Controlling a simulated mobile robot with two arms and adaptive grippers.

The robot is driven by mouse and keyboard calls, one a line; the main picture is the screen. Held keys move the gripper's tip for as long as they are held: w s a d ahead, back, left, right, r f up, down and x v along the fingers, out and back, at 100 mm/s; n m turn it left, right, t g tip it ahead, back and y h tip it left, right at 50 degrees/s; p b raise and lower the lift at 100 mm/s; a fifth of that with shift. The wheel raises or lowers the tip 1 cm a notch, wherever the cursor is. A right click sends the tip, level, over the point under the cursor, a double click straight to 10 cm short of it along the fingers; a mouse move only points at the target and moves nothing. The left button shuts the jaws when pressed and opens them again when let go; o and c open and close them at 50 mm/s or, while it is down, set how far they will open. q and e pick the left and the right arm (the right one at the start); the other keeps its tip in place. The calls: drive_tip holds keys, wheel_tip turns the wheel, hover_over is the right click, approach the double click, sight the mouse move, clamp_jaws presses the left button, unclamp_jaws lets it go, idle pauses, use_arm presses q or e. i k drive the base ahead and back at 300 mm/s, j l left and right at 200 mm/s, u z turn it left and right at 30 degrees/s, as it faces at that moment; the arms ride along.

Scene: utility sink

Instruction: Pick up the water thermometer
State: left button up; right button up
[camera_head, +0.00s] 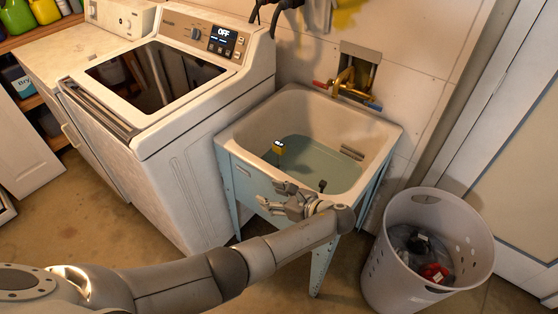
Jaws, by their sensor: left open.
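A small yellow object with a dark face, which looks like the water thermometer (279,147), is in the utility sink (224,142), at the left side of the bluish water. My left gripper (279,197) is open and empty at the sink's front edge, nearer to me than the thermometer and apart from it. Its fingers point left in the picture. The arm and gripper cover part of the sink's front wall. My right gripper does not show.
A white washing machine (190,165) stands close on the sink's left. A grey perforated basket (384,277) with dark and red items stands at the right. A brass faucet (345,80) is on the wall behind the sink. A small dark piece (322,186) stands in the sink's front right.

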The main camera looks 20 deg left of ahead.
sight(278, 148)
drive_tip(key=i, duration=1)
